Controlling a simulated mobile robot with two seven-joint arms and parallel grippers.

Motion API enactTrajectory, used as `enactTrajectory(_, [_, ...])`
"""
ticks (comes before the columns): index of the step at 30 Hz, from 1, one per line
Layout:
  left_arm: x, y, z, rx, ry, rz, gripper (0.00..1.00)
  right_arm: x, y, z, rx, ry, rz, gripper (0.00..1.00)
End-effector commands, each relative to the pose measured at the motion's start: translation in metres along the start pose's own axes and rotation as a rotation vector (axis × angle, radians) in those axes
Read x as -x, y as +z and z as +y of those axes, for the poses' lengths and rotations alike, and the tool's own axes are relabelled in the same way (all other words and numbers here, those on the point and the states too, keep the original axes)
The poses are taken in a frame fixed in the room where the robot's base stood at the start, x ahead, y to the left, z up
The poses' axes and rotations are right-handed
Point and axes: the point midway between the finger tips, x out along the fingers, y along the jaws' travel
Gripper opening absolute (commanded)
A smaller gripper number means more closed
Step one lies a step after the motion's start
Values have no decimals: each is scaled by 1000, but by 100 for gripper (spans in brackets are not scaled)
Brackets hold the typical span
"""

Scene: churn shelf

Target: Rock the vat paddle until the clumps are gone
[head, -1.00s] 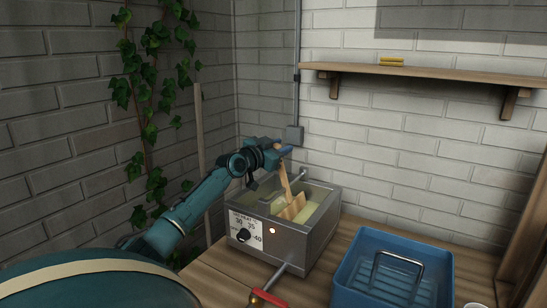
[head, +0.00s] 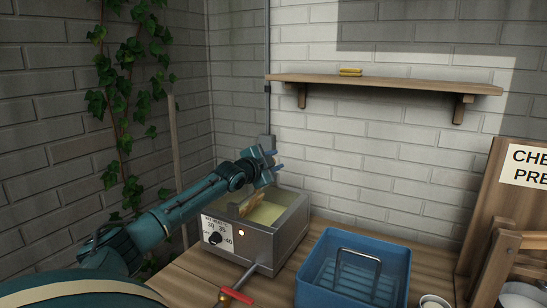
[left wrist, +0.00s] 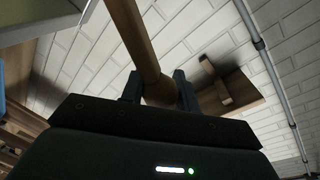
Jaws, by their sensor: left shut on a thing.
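The vat (head: 262,245) is a grey metal box with a dial and a lit lamp on its front, holding pale yellow stuff. The wooden paddle (head: 251,204) stands in it, tilted, its top leaning right towards my left gripper (head: 268,168). That gripper is above the back of the vat and hides the paddle's upper part. In the left wrist view the round wooden handle (left wrist: 137,42) passes between the two fingers, which are shut on it. I cannot make out clumps at this size. My right gripper is not in view.
A blue crate (head: 318,275) with a wire handle stands right of the vat on the wooden table. A red-handled tap (head: 236,295) sticks out in front of the vat. A wall shelf (head: 390,85) hangs behind. A sign board (head: 490,190) stands at right.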

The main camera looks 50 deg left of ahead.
Motion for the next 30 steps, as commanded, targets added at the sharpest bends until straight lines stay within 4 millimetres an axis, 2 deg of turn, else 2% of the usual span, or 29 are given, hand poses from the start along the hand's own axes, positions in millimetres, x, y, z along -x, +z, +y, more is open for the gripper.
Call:
enactTrajectory(18, [0, 2, 3, -45, 1, -5, 0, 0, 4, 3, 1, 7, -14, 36])
enactTrajectory(19, [0, 2, 3, -45, 1, -5, 32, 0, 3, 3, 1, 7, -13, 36])
enactTrajectory(26, [0, 1, 2, -44, 1, -5, 50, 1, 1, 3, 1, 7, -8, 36])
enactTrajectory(30, [0, 1, 2, -44, 1, -5, 52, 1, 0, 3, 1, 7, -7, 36])
